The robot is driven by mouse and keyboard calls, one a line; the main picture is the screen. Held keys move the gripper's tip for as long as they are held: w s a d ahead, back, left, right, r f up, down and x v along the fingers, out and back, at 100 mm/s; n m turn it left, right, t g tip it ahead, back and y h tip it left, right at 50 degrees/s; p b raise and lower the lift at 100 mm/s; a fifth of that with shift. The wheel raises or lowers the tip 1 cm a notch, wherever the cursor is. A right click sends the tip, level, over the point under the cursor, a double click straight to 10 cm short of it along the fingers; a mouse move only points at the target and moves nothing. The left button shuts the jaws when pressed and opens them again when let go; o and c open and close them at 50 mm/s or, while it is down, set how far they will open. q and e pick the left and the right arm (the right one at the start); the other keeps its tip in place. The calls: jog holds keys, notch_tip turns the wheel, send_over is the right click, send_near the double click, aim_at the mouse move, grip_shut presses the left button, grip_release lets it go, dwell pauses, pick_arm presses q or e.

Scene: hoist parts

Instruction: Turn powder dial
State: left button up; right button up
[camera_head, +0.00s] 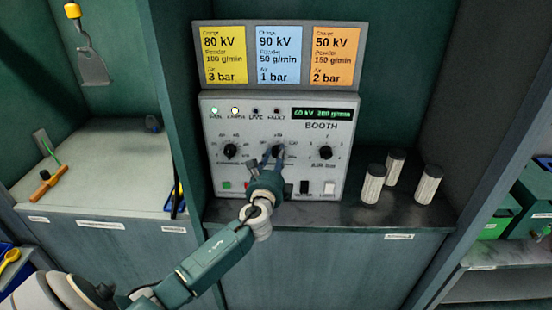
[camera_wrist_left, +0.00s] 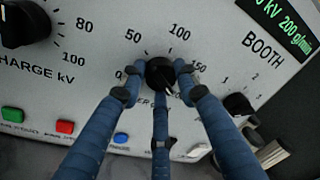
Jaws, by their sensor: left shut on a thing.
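The powder dial (camera_wrist_left: 160,72) is the black middle knob on the grey booth control panel (camera_head: 215,115); it also shows in the head view (camera_head: 278,150). My left gripper (camera_head: 272,162) has its blue fingers closed around this knob, two at the sides and one below, as the left wrist view (camera_wrist_left: 160,85) shows. Scale marks 0, 50 and 100 show around the knob; the label below is partly hidden by a finger. The knob's pointer is hard to make out. The green display (camera_head: 322,114) reads 60 kV 200 g/min. My right gripper is not in view.
Charge dial (camera_head: 230,151) and air dial (camera_head: 325,152) flank the knob. Buttons and switches lie below. Yellow, blue (camera_head: 279,55) and orange cards stand above. Several grey-white cylinders, one at the front (camera_head: 373,184), stand on the shelf to the right. Cabinet walls enclose both sides.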

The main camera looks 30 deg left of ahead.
pick_arm(q)
jog(key=shift+f, duration=0.15)
jog(key=shift+w+d+n+t+y+b, duration=0.1)
jog(key=shift+n+t+y+b, duration=0.2)
jog(key=shift+n+b, duration=2.8)
jog(key=shift+d+n+t+y+b, duration=0.1)
jog(key=shift+n+y+b, duration=0.3)
jog(key=shift+n+b, duration=2.65)
jog(key=o, duration=1.2)
jog(key=shift+c, duration=0.2)
